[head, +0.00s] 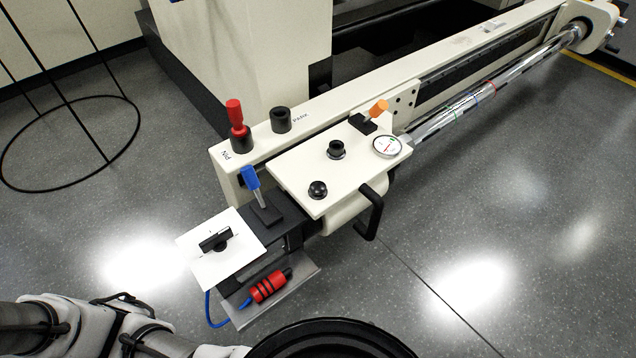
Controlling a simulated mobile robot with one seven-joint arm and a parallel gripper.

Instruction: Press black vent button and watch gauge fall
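A small round gauge (387,146) with a white face and a red and a green mark sits at the right end of a cream panel (300,165). Its reading is too small to tell. A black button in a collar (336,149) stands near the middle of the panel. A round black knob (318,190) sits nearer the panel's front left. I cannot tell from labels which of the two is the vent button. Nothing touches either one. My gripper is not in view; only pale links of my arm show at the bottom left.
A blue-handled lever (250,178), an orange-handled lever (377,107) and a red-topped post (235,112) stand up around the panel. A black handle (372,212) juts out at its right. A red cylinder (268,287) lies on a lower tray. Open floor (520,220) lies right.

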